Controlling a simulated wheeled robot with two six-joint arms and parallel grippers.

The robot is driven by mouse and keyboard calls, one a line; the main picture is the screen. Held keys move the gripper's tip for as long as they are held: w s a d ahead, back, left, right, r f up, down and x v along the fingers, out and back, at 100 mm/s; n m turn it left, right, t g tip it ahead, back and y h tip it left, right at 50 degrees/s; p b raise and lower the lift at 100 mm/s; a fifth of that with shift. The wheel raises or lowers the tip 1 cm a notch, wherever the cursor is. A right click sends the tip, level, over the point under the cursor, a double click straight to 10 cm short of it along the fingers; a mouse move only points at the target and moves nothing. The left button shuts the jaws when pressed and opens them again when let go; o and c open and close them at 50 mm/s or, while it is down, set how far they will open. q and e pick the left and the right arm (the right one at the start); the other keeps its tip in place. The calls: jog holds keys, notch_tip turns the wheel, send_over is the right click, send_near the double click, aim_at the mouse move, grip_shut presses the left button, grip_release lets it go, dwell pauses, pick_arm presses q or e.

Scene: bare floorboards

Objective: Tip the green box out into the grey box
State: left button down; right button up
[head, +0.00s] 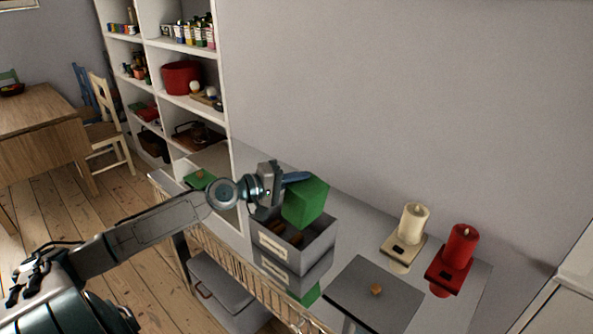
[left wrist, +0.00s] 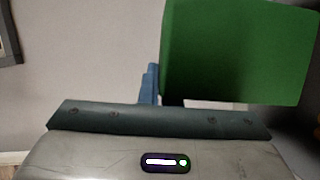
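The green box (head: 306,202) is in the air above the grey box, tilted. It also shows large in the left wrist view (left wrist: 238,50). My left gripper (head: 292,178) is shut on the green box at its upper left edge; a blue finger lies against it. The grey box (head: 296,256) stands open on the sideboard, with a pale label on its front. A few brown things (head: 292,236) lie inside it. The green box's opening and inside are hidden from both views. My right gripper is not in view.
A green lid with a knob (head: 199,179) lies on the sideboard at left. A grey lid with a knob (head: 376,291) lies right of the grey box. A cream candle (head: 413,224) and a red candle (head: 460,245) stand on holders near the wall. A white shelf (head: 224,100) stands behind.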

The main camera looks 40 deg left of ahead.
aim_at(321, 190)
pick_arm(q)
jog(key=shift+s+d+r+m+g+y+p, duration=0.15)
jog(key=shift+d+m+p, duration=0.2)
jog(key=shift+p, duration=0.75)
jog(key=shift+w+d+r+m+g+y+p, duration=0.1)
jog(key=shift+d+m+y+p, duration=0.2)
jog(key=shift+p, duration=0.75)
jog(key=shift+s+d+r+m+g+y+p, duration=0.15)
jog(key=shift+d+m+p, duration=0.25)
jog(key=shift+p, duration=0.7)
jog(key=d+m+y+p, duration=0.1)
jog(key=d+m+p, duration=0.2)
jog(key=p, duration=0.2)
jog(key=shift+d+g+p, duration=0.35)
jog(key=shift+g+p, duration=0.05)
jog(key=m+y+p, duration=0.1)
jog(key=d+f+m+y, duration=0.1)
jog(key=m, duration=0.1)
jog(key=shift+d+p, duration=0.15)
jog(key=shift+p, duration=0.2)
jog(key=shift+s+d+f+m+y, duration=0.1)
jog(key=shift+d+f+m+y, duration=0.25)
jog(key=shift+m+y, duration=0.4)
jog(key=shift+d+f+m+y, duration=0.25)
jog(key=shift+d+m+y, duration=0.25)
jog(key=shift+m, duration=0.4)
jog(key=shift+a, duration=0.1)
